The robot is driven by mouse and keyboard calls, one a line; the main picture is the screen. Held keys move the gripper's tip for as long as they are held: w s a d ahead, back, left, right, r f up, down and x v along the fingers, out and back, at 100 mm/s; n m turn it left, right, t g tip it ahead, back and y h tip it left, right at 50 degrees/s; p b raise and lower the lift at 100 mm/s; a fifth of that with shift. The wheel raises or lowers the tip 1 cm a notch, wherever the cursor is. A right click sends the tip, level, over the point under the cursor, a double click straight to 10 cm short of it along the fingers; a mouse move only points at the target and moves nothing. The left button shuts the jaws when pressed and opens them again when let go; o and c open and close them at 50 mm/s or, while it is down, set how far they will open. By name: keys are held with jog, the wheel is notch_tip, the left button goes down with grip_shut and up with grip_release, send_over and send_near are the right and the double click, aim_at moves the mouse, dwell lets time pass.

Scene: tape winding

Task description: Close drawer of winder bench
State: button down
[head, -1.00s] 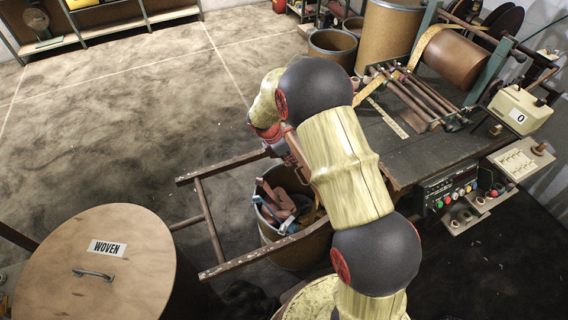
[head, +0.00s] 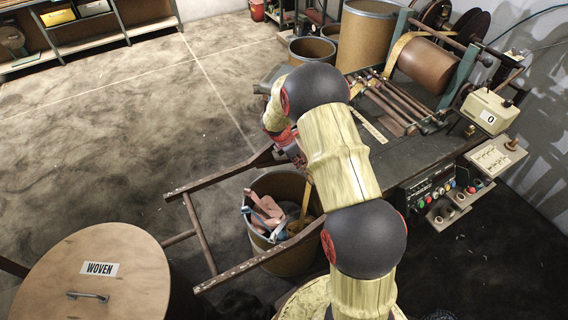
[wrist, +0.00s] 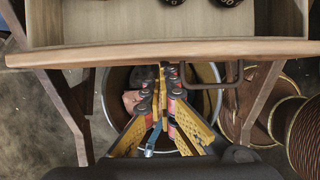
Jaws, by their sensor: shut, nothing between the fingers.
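The open wooden drawer (wrist: 130,22) spans the top of the wrist view, its long front board (wrist: 110,54) facing my gripper. A dark handle (wrist: 236,82) sticks out from the front, right of centre. My gripper (wrist: 163,72) is shut and empty, its fingertips just short of the front board's edge in the picture, left of the handle. I cannot tell whether they touch it. In the head view the winder bench (head: 415,155) stands at the right; my arm hides the drawer and most of the gripper there.
A bin of scraps (head: 285,262) stands on the floor below the gripper. A wooden frame (head: 195,232) juts out around it. A round-lidded drum marked WOVEN (head: 100,245) is at lower left. Wound spools (wrist: 300,132) lie right in the wrist view. Open floor (head: 130,130) stretches left.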

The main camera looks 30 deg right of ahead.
jog(key=d+p, duration=0.4)
jog(key=d, duration=1)
jog(key=shift+d+p, duration=0.35)
jog(key=a, duration=0.4)
jog(key=shift+a+r+p, duration=0.25)
jog(key=shift+p, duration=0.05)
jog(key=p+v, duration=0.2)
jog(key=v, duration=0.7)
jog(key=shift+r, duration=0.25)
